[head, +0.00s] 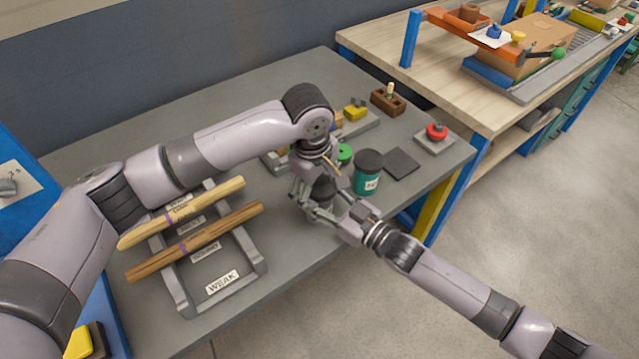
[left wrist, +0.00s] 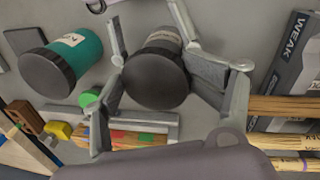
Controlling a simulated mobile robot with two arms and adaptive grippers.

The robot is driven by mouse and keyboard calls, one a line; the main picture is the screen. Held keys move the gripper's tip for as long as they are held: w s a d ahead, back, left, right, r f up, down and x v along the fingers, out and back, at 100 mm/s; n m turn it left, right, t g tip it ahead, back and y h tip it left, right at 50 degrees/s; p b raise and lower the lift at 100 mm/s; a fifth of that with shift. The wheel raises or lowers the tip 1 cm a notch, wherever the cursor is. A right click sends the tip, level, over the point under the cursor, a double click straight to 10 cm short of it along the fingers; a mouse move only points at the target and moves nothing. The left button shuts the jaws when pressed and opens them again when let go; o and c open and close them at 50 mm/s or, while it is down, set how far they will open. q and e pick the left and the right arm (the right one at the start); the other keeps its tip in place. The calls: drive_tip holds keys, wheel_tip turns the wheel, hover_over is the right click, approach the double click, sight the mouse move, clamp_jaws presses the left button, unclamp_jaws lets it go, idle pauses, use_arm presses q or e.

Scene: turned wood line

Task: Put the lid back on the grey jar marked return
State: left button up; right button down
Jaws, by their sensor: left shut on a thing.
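In the left wrist view the dark round lid (left wrist: 156,82) sits between the fingers of my left gripper (left wrist: 168,74), which is shut on it. The grey jar (left wrist: 163,38), with a pale label, shows just behind the lid; whether the lid rests on its rim or hangs slightly above it I cannot tell. The label's words are not readable. In the head view my left gripper (head: 322,188) points down over the jar and mostly hides it. My right gripper (head: 338,214) reaches in from the lower right, close beside the jar; its finger opening is unclear.
A teal jar (head: 366,180) with a dark lid stands close to the right, beside a dark flat pad (head: 402,164). A rack (head: 255,262) marked WEAK holds wooden sticks at left. A red button (head: 437,131) sits near the table's right edge. Green and yellow pieces stand behind.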

use_arm(q)
drive_tip(key=shift+o, duration=0.3)
drive_tip(key=shift+s+d+f, duration=0.1)
drive_tip(key=shift+f, duration=0.15)
use_arm(e)
drive_tip(key=shift+w+a+r, duration=0.1)
drive_tip(key=shift+r, duration=0.25)
use_arm(q)
drive_tip(key=o, duration=0.6)
drive_tip(key=shift+o, duration=0.3)
use_arm(e)
drive_tip(key=shift+f, duration=0.15)
use_arm(q)
drive_tip(key=shift+r, duration=0.1)
use_arm(e)
drive_tip(key=shift+f, duration=0.1)
use_arm(q)
drive_tip(key=shift+s+a+r, duration=0.1)
drive_tip(key=shift+r, duration=0.95)
drive_tip(key=shift+a+r, duration=0.1)
drive_tip(key=shift+r, duration=0.9)
drive_tip(key=c, duration=1.6)
drive_tip(key=shift+f, duration=0.3)
